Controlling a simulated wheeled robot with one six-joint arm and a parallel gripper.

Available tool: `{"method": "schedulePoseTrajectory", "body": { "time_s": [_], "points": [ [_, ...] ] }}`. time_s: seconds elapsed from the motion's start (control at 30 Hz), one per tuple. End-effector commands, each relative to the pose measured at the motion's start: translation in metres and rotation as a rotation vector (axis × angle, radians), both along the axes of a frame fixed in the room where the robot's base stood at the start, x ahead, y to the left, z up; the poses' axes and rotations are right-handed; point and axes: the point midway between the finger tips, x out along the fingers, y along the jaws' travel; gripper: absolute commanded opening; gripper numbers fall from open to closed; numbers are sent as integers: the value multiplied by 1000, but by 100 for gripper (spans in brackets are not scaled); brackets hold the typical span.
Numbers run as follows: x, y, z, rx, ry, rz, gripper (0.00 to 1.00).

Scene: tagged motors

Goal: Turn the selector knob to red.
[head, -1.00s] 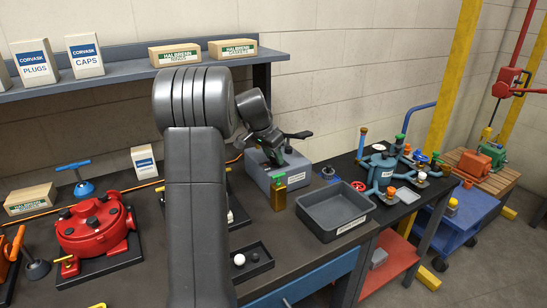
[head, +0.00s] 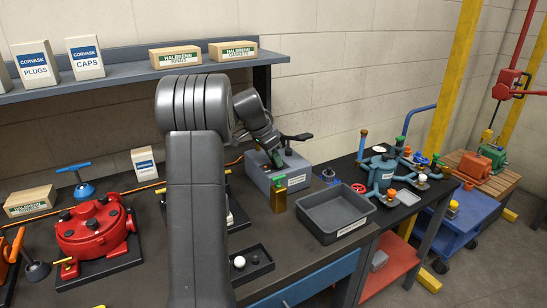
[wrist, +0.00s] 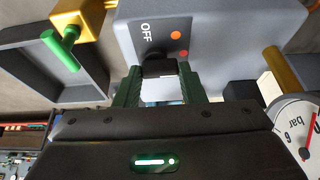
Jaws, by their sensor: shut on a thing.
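The black selector knob (wrist: 157,66) sits just below these marks. My gripper (wrist: 160,80) is shut on the knob, with a dark green finger on each side. A pale patch shows between the fingers. The knob's pointing direction is hard to tell. In the head view my gripper (head: 277,159) is at the box's top and the knob is hidden.
A pressure gauge (wrist: 300,130) is close at the right in the wrist view.

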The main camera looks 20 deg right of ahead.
Motion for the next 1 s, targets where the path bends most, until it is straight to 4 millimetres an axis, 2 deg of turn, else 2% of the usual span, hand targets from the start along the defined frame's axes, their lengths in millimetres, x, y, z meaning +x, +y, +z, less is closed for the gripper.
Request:
{"method": "schedulePoseTrajectory", "body": {
  "time_s": [0.03,0.1,0.13,0.4,0.53,0.67,1.0],
  "points": [
    [0,0,1,-1,-2,1,42],
    [0,0,1,-1,-2,1,56],
    [0,0,1,-1,-2,1,58],
    [0,0,1,0,-1,1,58],
    [0,4,10,-2,-3,2,58],
    [0,13,31,-2,-5,3,58],
    [-2,42,101,-1,-5,2,58]
  ]
}}
